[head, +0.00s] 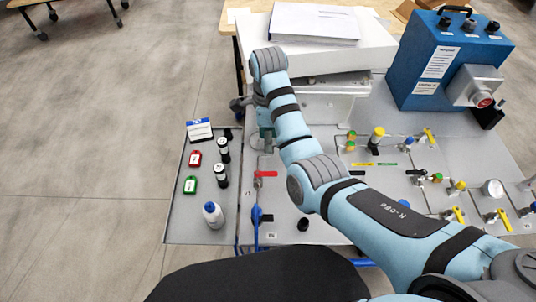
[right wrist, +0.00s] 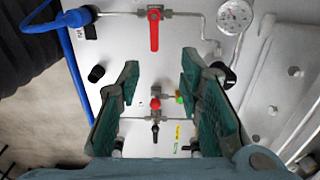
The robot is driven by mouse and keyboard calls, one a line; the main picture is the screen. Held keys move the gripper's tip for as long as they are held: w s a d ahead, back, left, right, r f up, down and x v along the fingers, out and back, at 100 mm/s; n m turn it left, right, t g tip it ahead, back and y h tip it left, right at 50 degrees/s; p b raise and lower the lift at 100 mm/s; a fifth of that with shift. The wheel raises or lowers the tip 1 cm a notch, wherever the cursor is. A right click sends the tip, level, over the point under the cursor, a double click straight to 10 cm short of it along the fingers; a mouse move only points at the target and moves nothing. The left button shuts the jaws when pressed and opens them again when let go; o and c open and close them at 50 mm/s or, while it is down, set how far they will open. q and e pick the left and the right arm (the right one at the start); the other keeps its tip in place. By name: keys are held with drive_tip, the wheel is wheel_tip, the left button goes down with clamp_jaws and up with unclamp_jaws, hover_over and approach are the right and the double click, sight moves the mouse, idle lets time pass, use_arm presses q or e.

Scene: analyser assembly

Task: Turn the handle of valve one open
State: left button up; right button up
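A valve with a long red lever handle (head: 266,174) sits on the grey panel (head: 285,222), left of my right forearm. A red lever handle (right wrist: 153,32) also shows in the right wrist view, beyond my fingertips, on a metal pipe. Lower there, between my fingers, are a small red knob (right wrist: 155,104) and a black lever handle (right wrist: 155,132). I cannot read which one is valve one. My right gripper (right wrist: 160,72) is open and empty above the panel; in the head view its fingers are mostly hidden by my wrist. My left gripper is not in view.
A pressure gauge (right wrist: 235,16) and a blue hose (right wrist: 76,65) flank the red lever. A white box (head: 376,48) and blue analyser (head: 424,55) stand behind; yellow-handled valves (head: 458,214) are right.

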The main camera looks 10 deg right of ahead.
drive_tip(key=b, duration=0.2)
hover_over(270, 173)
drive_tip(key=f, duration=0.9)
drive_tip(key=shift+s+f, duration=0.1)
drive_tip(key=shift+s, duration=0.3)
drive_tip(key=f, duration=0.2)
drive_tip(key=w+f, duration=0.1)
drive_tip(key=f, duration=0.1)
drive_tip(key=shift+f+b, duration=0.3)
drive_tip(key=shift+b, duration=0.05)
drive_tip(key=shift+w+f, duration=0.1)
drive_tip(key=shift+f, duration=0.05)
drive_tip(key=shift+s, duration=0.2)
drive_tip(key=shift+s+r, duration=0.1)
drive_tip(key=shift+r, duration=0.15)
drive_tip(key=shift+c, duration=1)
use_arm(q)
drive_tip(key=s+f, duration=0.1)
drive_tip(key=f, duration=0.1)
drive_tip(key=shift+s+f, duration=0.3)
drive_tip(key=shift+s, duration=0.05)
use_arm(e)
clamp_jaws()
